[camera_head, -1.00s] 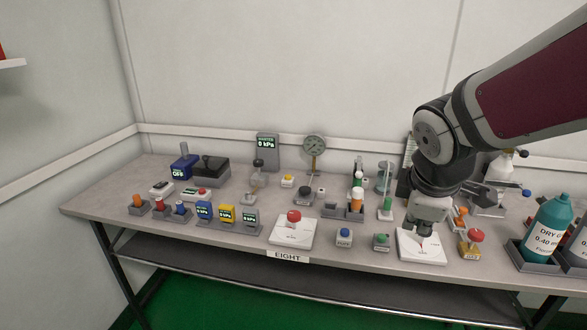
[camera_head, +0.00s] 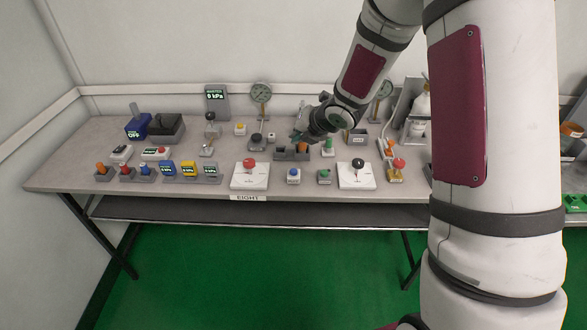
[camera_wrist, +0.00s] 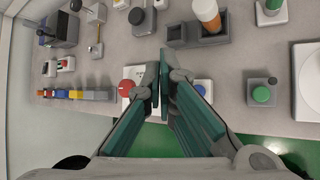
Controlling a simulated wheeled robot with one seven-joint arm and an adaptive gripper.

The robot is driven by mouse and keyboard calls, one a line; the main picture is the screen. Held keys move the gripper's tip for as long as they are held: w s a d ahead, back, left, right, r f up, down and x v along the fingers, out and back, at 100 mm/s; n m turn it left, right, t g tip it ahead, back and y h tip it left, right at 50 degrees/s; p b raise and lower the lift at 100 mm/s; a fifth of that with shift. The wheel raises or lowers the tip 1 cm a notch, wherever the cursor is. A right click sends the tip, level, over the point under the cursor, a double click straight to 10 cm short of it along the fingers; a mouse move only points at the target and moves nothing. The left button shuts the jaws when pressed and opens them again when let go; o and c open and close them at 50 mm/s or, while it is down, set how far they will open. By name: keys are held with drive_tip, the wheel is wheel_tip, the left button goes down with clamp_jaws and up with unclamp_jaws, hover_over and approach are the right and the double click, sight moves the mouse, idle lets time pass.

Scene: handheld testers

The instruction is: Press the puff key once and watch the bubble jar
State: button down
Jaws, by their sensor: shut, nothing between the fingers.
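A small white box with a blue button (camera_head: 293,176) stands near the table's front edge; its label is too small to read, so I cannot tell if it is the puff key. A dark box with a green button (camera_head: 324,176) stands to its right. My gripper (camera_head: 297,136) is shut and empty, above the table behind the blue button. In the wrist view my closed fingers (camera_wrist: 160,68) point between the red button and the partly hidden blue button (camera_wrist: 201,88); the green button (camera_wrist: 262,94) is further right. I cannot make out the bubble jar for sure.
A white plate with a red button (camera_head: 249,166) is left of the blue button, and one with a black knob (camera_head: 358,166) is right. A grey holder (camera_head: 292,155) stands below my gripper. Gauges and small meters crowd the back and left. Floor in front is clear.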

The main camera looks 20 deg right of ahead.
drive_tip(key=b, duration=0.6)
hover_over(296, 170)
wheel_tip(296, 170, down, 7)
drive_tip(key=shift+w+r, duration=0.1)
drive_tip(key=shift+d+f+b, duration=0.1)
drive_tip(key=shift+f+b, duration=0.9)
drive_tip(key=shift+b, duration=0.1)
idle(0.5)
drive_tip(key=shift+f+b, duration=0.45)
drive_tip(key=shift+b, duration=0.2)
drive_tip(key=shift+f+b, duration=0.4)
drive_tip(key=shift+b, duration=0.15)
idle(0.7)
idle(0.3)
drive_tip(key=shift+r+p, duration=0.6)
drive_tip(key=shift+r, duration=0.25)
drive_tip(key=shift+r, duration=0.15)
